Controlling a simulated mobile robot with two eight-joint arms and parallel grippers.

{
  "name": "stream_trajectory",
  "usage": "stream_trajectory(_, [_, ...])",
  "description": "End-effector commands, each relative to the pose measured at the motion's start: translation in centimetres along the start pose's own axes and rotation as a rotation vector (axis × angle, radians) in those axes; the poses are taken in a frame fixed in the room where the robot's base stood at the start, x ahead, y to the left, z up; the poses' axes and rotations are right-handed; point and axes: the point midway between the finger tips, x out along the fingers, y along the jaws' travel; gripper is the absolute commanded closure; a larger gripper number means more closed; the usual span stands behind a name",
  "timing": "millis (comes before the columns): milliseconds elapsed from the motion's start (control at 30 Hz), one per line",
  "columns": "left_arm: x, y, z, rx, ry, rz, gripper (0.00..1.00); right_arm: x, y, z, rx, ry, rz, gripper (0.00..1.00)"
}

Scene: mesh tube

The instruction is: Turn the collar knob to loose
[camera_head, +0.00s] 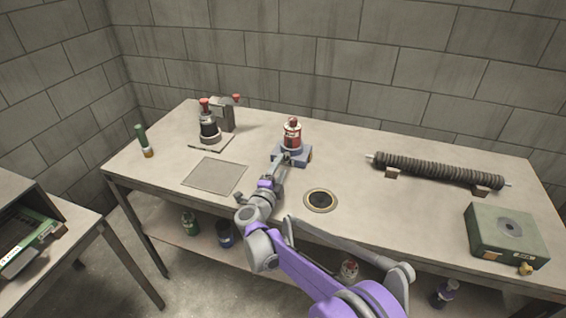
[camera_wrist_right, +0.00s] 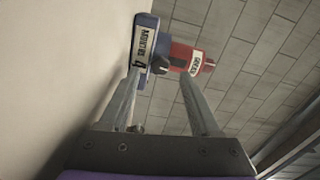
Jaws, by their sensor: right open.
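A red and white canister (camera_head: 292,134) stands upright in a blue-grey collar base (camera_head: 299,157) near the middle of the bench. In the right wrist view the base (camera_wrist_right: 144,42) has a white label, and the red canister (camera_wrist_right: 186,58) sticks out of it. A small dark knob (camera_wrist_right: 157,68) on the base shows between the fingertips. My right gripper (camera_head: 283,162) is at the front of the base. In the wrist view its two fingers (camera_wrist_right: 160,78) are apart on either side of the knob; I cannot tell whether they touch it. My left gripper is not in view.
A dark bottle in a stand (camera_head: 209,128) is at the back left, with a green tube (camera_head: 142,138) left of it.

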Motion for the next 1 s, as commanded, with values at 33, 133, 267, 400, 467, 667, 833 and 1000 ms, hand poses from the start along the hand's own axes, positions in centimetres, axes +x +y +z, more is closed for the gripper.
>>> stream_trajectory(33, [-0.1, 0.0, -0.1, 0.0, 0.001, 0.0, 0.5, -1.3, -0.1, 0.1, 0.0, -0.003, 0.0, 0.36])
stream_trajectory(133, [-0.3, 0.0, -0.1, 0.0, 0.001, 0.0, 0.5, -3.3, -0.1, 0.1, 0.0, -0.003, 0.0, 0.36])
stream_trajectory(267, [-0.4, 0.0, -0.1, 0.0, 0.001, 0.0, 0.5, -5.5, -0.1, 0.1, 0.001, -0.002, 0.0, 0.36])
stream_trajectory(400, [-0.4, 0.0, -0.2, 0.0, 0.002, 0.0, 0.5, -6.8, 0.0, 0.0, 0.0, -0.001, 0.001, 0.36])
stream_trajectory(467, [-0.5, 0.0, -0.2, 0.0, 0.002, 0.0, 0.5, -7.1, 0.0, 0.0, 0.0, -0.001, 0.001, 0.36])
stream_trajectory(667, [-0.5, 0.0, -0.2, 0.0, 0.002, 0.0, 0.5, -7.2, 0.0, 0.0, 0.0, 0.0, 0.001, 0.36])
stream_trajectory(833, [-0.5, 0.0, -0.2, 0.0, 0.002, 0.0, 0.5, -7.1, -0.2, -0.1, -0.005, -0.006, -0.003, 0.36])
stream_trajectory(1000, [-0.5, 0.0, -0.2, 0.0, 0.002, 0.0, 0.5, -6.9, -2.8, -1.5, -0.076, -0.09, -0.048, 0.36])
